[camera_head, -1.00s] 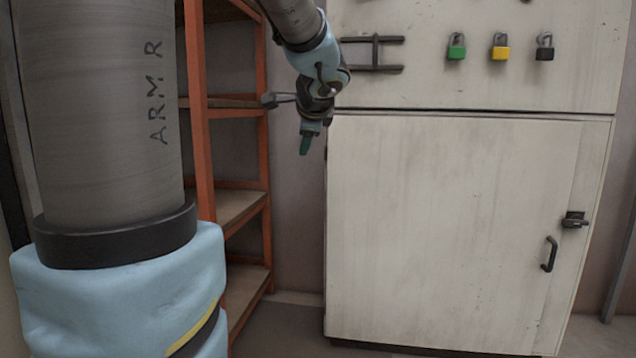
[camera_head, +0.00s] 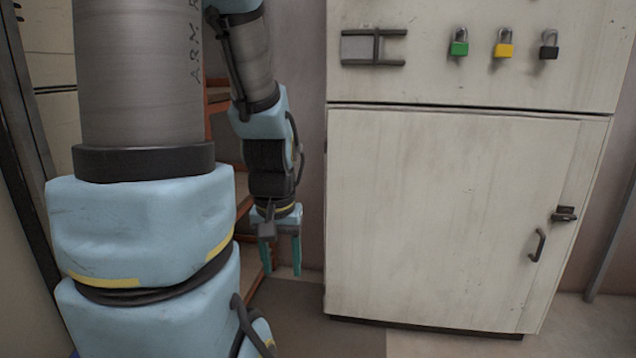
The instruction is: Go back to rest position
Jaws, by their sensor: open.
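My gripper (camera_head: 281,262) hangs with its green fingers pointing down, left of the white cabinet (camera_head: 455,215) and in front of the orange shelf rack. The two fingers are apart with nothing between them, so it is open and empty. My arm comes down from the top of the picture to it, and a large grey and light blue link of mine fills the left side. The gripper looks apart from the cabinet's left edge.
The cabinet door is shut, with a black handle (camera_head: 538,245) and a latch (camera_head: 564,214). The orange rack (camera_head: 217,97) is mostly hidden. Floor (camera_head: 345,335) shows clear in front.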

